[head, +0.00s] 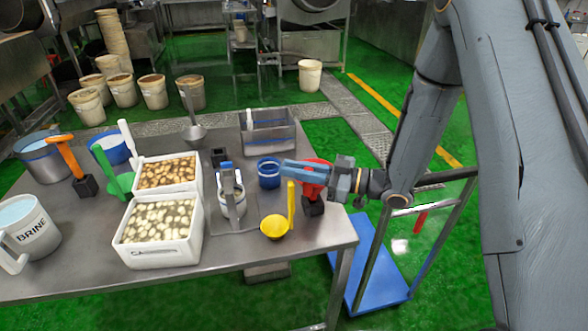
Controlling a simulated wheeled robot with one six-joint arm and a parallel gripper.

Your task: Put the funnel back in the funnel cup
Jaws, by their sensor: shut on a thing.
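The yellow funnel (274,228), a round bowl with a tall upright handle, shows at the front right of the steel table. My gripper (288,171) comes in from the right with its blue fingers shut at the top of the yellow handle. The funnel hangs below the fingers; I cannot tell whether its bowl touches the table. A blue cup (269,181), which looks like the funnel cup, stands just behind and left of the fingers. Its inside is dark and hard to see.
A red tool on a black block (313,209) stands close behind my gripper. A white container (232,204) in a steel stand is left of the funnel. White tubs (163,257), a steel bin (268,140) and a brine jug (28,232) crowd the table (225,255).

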